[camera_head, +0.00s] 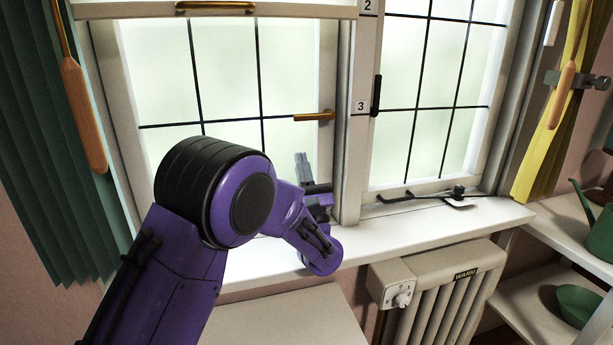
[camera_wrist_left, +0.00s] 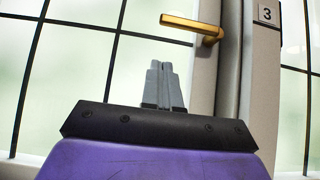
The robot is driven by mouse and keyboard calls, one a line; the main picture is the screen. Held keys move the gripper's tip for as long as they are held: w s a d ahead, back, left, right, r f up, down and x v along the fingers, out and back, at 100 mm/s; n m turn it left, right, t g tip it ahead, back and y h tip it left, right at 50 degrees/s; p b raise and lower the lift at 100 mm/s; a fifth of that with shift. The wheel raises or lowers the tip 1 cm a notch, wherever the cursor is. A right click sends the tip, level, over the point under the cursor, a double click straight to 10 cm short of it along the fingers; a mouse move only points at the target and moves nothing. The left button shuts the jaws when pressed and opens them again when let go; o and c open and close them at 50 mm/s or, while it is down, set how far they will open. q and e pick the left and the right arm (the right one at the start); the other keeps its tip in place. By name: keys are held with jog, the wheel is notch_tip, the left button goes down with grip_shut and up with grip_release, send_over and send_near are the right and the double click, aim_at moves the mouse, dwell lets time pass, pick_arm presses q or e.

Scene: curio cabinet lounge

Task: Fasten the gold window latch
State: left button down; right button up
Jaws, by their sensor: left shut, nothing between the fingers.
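The gold window latch (camera_head: 315,116) is a short bar on the right edge of the left window sash. It lies nearly level and points left over the sash. In the left wrist view the latch (camera_wrist_left: 192,25) is above and slightly right of my gripper. My left gripper (camera_head: 302,158) is below the latch in the head view, fingers up and apart from it. In the left wrist view its fingers (camera_wrist_left: 162,68) are together and empty. My right gripper is not in view.
A black handle (camera_head: 376,96) is on the right window. A black stay (camera_head: 428,197) lies by the right sill. A white radiator (camera_head: 440,292) stands below the sill (camera_head: 430,230). Green curtain hangs left, yellow curtain (camera_head: 560,110) right. A blind's bottom rail (camera_head: 140,9) crosses the top left.

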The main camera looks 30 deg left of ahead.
aim_at(314, 116)
pick_arm(q)
jog(key=r, duration=0.2)
jog(key=w+a+r+p, duration=0.1)
jog(key=r, duration=0.1)
jog(key=r+p, duration=0.1)
jog(key=shift+w+a+r, duration=0.2)
jog(key=shift+a+r, duration=0.05)
jog(key=shift+r, duration=0.15)
jog(key=shift+d+r, duration=0.1)
